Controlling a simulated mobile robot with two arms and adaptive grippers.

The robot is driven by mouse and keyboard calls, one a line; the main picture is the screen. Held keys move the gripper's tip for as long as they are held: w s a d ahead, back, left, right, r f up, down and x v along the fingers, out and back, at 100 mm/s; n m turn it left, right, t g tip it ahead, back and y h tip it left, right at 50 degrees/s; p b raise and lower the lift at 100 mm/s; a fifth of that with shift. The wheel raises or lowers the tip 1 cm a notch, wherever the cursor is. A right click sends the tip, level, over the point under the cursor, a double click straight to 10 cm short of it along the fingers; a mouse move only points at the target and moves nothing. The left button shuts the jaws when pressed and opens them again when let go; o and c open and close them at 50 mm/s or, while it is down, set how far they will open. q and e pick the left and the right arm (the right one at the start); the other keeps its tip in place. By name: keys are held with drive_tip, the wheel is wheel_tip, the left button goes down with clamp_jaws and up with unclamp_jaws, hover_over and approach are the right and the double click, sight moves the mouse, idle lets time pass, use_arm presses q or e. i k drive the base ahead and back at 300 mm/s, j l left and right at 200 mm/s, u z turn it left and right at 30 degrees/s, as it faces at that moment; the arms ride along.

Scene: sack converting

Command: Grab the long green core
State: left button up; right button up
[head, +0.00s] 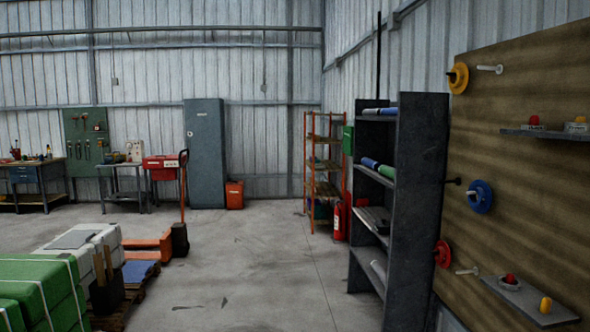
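A dark grey shelf rack (421,200) stands right of the middle in the head view, its open side facing left. On its second level lie rolls or cores seen partly end-on: a green one (386,171) nearer me and a blue one (369,163) behind it. The rack's side hides part of the green one, so I cannot tell its full length. On the top level lies a blue and whitish roll (380,111). Lower levels hold pale and grey items (373,221). Neither of my grippers is in view.
Green strapped bales (40,285) and pallets stand at the left front, with an orange pallet jack (150,245) behind. A board with colored wheels (530,160) and small shelves is close at right. A fire extinguisher (340,221) stands behind the rack. The middle floor (260,270) is clear.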

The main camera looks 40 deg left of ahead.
sight(385, 171)
drive_tip(key=i+j+u, duration=0.1)
drive_tip(key=i+j, duration=0.5)
drive_tip(key=i, duration=0.25)
drive_tip(key=i+j+u, duration=0.15)
drive_tip(key=i+j, duration=0.15)
drive_tip(key=i+j+u, duration=0.1)
drive_tip(key=i, duration=0.45)
drive_tip(key=i+j+u, duration=0.1)
drive_tip(key=i+j, duration=0.2)
drive_tip(key=i, duration=0.15)
drive_tip(key=i+j+u, duration=0.35)
drive_tip(key=i, duration=0.15)
drive_tip(key=i+j+u, duration=0.2)
drive_tip(key=i+u, duration=0.15)
drive_tip(key=i, duration=0.2)
drive_tip(key=i+j+u, duration=0.1)
drive_tip(key=i+u, duration=0.25)
drive_tip(key=i, duration=0.2)
drive_tip(key=i+j+z, duration=0.1)
drive_tip(key=i+z, duration=0.2)
drive_tip(key=i, duration=0.25)
drive_tip(key=i+j+z, duration=0.3)
drive_tip(key=i, duration=0.2)
drive_tip(key=l, duration=0.1)
